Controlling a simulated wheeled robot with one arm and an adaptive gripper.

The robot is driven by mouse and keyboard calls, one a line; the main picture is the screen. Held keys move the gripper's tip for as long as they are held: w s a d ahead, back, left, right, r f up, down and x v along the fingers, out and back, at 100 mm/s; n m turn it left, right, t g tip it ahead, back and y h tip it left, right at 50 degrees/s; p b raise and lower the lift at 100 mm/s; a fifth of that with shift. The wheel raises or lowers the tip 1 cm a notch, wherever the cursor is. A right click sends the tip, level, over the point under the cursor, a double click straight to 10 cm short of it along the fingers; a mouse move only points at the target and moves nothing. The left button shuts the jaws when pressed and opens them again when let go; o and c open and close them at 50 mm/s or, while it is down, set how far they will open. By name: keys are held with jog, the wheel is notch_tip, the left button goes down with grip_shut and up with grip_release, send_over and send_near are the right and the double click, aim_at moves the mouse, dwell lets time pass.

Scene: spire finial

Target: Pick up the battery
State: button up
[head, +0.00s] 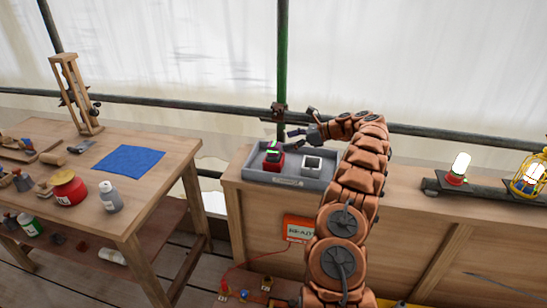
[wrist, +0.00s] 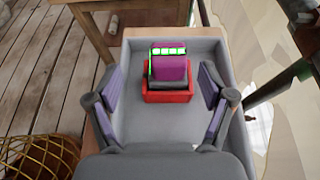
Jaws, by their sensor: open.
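The battery (wrist: 172,69) looks like an upright purple block with a bright green strip along its top. It stands in a red holder (wrist: 168,97) inside a grey tray (wrist: 130,50). In the head view the battery (head: 272,153) is small and dark with a green top, in its red holder at the tray's left. My gripper (wrist: 160,92) is open, with one finger on each side of the holder in the wrist view and apart from the battery. In the head view my gripper (head: 301,126) is above the tray, right of the battery.
Lamps (head: 458,169) stand on the bench at right. A green pole (head: 282,60) and a rail run behind. A wooden table (head: 165,190) with bottles and a blue cloth (head: 129,161) is left.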

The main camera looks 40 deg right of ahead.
aim_at(278, 144)
jog(key=shift+w+d+f+p+x, duration=0.15)
jog(key=shift+p+x, duration=0.35)
jog(key=shift+x, duration=0.7)
jog(key=shift+d+f+p+x, duration=0.2)
jog(key=shift+p+x, duration=0.25)
jog(key=shift+x, duration=0.75)
jog(key=shift+w+d+f+p+x, duration=0.15)
jog(key=shift+p+x, duration=0.35)
jog(key=shift+x, duration=0.75)
jog(key=shift+s, duration=0.1)
grip_shut()
